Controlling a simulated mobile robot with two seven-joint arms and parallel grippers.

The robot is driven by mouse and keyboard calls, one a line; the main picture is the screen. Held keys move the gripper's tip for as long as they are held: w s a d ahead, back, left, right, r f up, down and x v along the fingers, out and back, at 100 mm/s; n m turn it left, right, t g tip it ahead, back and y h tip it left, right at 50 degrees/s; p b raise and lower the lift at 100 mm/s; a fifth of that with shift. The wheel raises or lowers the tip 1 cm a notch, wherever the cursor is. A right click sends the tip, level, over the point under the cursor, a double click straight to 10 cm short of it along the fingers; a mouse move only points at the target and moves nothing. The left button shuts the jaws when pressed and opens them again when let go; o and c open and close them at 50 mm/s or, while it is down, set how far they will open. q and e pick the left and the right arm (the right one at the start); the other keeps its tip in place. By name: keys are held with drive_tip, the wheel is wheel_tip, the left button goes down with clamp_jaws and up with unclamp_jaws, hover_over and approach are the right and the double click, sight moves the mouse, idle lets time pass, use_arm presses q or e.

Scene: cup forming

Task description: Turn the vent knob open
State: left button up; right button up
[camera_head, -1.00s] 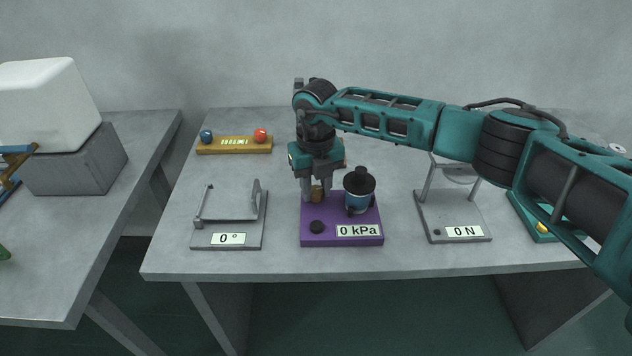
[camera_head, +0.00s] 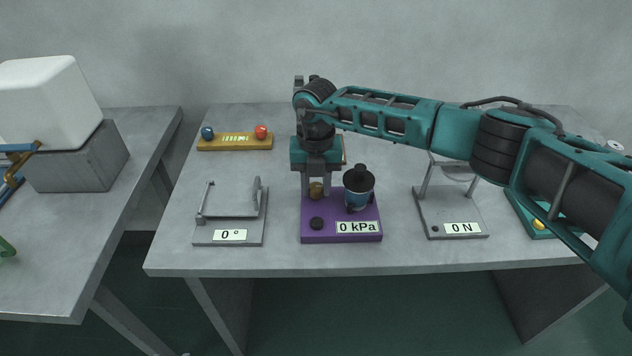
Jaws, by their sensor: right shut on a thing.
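A purple base (camera_head: 345,225) with a "0 kPa" display (camera_head: 358,227) stands at the front middle of the table. A small brass knob (camera_head: 316,190) sits at its back left. My right gripper (camera_head: 317,192) points straight down over it and is shut on this knob, one finger on each side. A black round button (camera_head: 317,223) is on the base in front of the knob. My left gripper does not show.
A grey stand marked "0 °" (camera_head: 230,235) is at left, and one marked "0 N" (camera_head: 450,222) at right. A yellow bar with blue and red balls (camera_head: 235,142) lies at the back left. A white block on a grey box (camera_head: 75,160) is on the left table.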

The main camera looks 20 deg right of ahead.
sight(316, 186)
drive_tip(key=o, duration=1)
drive_tip(key=shift+o, duration=0.2)
drive_tip(key=shift+r, duration=0.15)
wheel_tip(316, 186, up, 13)
